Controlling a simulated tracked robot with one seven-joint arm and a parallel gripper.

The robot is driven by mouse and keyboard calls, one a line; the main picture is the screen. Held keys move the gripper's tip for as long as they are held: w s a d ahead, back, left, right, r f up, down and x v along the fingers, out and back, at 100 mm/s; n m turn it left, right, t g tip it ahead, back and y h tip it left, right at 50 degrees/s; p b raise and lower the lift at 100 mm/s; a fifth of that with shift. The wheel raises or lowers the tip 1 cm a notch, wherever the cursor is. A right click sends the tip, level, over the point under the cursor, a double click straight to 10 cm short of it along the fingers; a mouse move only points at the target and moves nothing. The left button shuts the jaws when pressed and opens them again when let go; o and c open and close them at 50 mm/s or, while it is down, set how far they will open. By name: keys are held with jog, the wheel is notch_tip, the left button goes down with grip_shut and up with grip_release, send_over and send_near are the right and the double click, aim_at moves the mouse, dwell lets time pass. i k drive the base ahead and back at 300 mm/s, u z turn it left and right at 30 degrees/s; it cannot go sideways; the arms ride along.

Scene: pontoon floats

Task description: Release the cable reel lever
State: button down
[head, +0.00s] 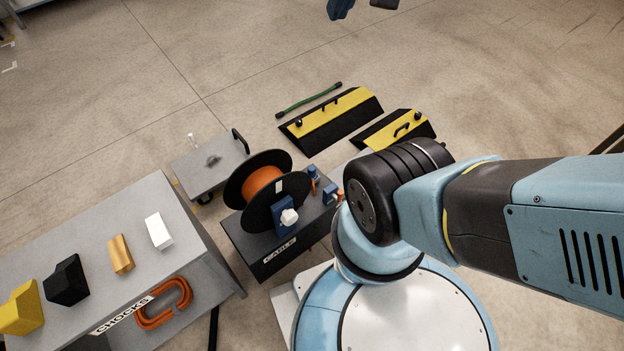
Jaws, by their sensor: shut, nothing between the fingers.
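The cable reel (241,190) has black flanges and an orange cable wound between them. It stands on a dark grey stand (258,250) labelled "CABLE". A blue block (282,207) with a pale knob (289,217) sits at the reel's front side; this may be the lever, but its position is hard to tell. A smaller blue fitting (330,192) and a blue and orange item (313,180) stand to the right of the reel. My arm reaches in from the right, in front of this area.
A grey cart (208,165) stands behind the reel. Open floor lies beyond.

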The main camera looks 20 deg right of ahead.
aim_at(338, 198)
jog(key=u, duration=1)
jog(key=k, duration=1.5)
jog(key=z, duration=1.1)
jog(key=i, duration=1)
jog(key=u, duration=0.05)
